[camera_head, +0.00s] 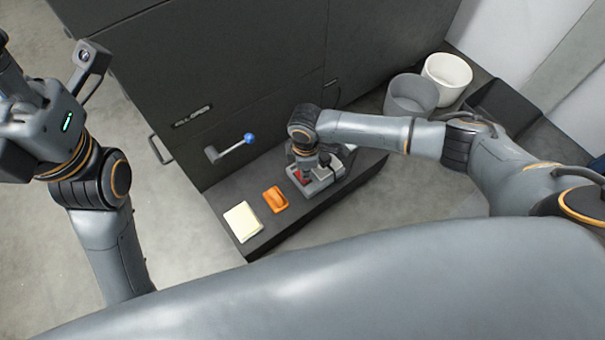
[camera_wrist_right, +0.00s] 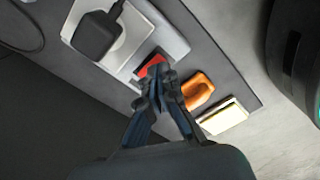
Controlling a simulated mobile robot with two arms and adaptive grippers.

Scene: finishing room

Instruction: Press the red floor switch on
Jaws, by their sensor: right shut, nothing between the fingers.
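The red floor switch (camera_head: 303,177) is a small red piece on a grey housing (camera_head: 320,187), low on the dark step in the head view. In the right wrist view the red piece (camera_wrist_right: 151,65) shows just beyond my fingertips, which cover part of it. My right gripper (camera_wrist_right: 158,82) is shut and empty, pointing down at the switch. In the head view the right gripper (camera_head: 304,165) is over the housing, partly hidden by its wrist. I cannot tell whether the fingertips touch the red piece. My left gripper (camera_head: 8,65) is raised at the left edge, its fingers cut off.
An orange object (camera_head: 275,199) and a cream block (camera_head: 243,221) lie on the step left of the switch. A blue-knobbed lever (camera_head: 249,138) sticks out from the dark cabinet (camera_head: 235,60). A black block with a cable (camera_wrist_right: 97,34) is beside the switch. Two bins (camera_head: 411,97) stand behind.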

